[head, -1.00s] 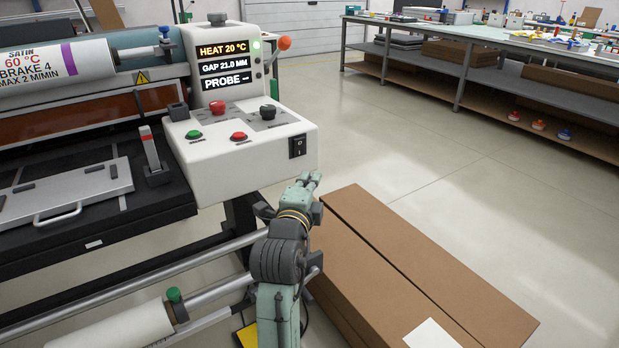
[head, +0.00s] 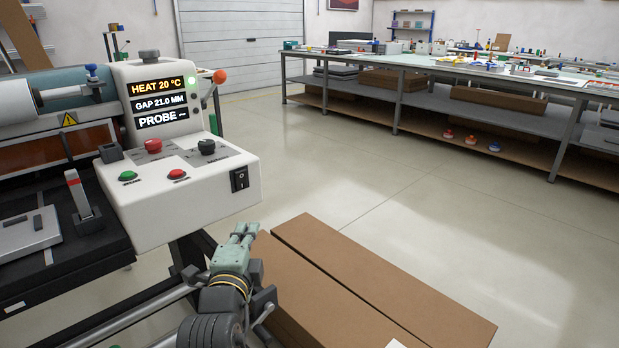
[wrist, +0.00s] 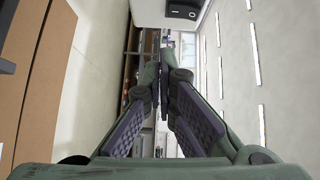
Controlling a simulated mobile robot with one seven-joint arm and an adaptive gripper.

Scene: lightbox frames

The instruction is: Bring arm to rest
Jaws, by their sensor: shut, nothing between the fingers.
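My gripper (head: 243,232) is in the lower middle of the head view, just below and to the right of the laminator's white control box (head: 185,188). Its fingers point away from me and it is apart from the box. In the wrist view the two fingers of my gripper (wrist: 163,75) meet at their tips with nothing between them. The arm's lower part runs out of the bottom of the head view.
A large brown cardboard box (head: 370,285) lies on the floor right beside my gripper; it shows at left in the wrist view (wrist: 45,75). A long workbench (head: 430,66) stands at the back right. The floor (head: 440,210) between them is clear.

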